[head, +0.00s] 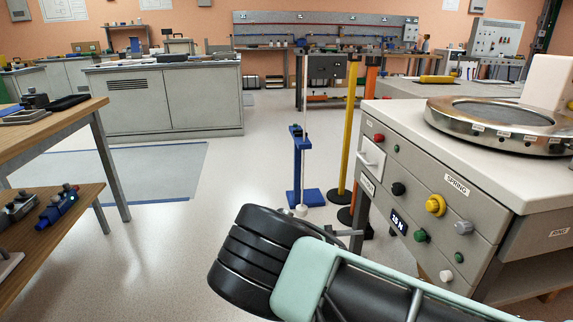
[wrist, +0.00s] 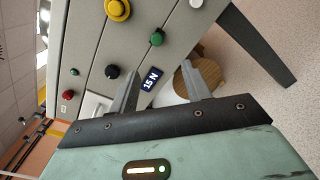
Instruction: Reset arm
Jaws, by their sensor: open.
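My arm reaches in from the bottom right of the head view, with its black joint and mint link in front. My gripper (head: 345,234) shows there only as small grey finger parts beside the cabinet's near left corner. In the wrist view my gripper (wrist: 160,82) is open, with its two grey fingers apart and nothing held between them. The label (wrist: 151,79) appears between the fingers there. I cannot tell whether the fingers touch the cabinet.
A round metal plate device (head: 500,118) sits on the cabinet. A blue stand (head: 300,170) and a yellow post (head: 349,130) stand behind my gripper. A wooden bench (head: 45,140) is at left. The floor (head: 180,240) between bench and arm is clear.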

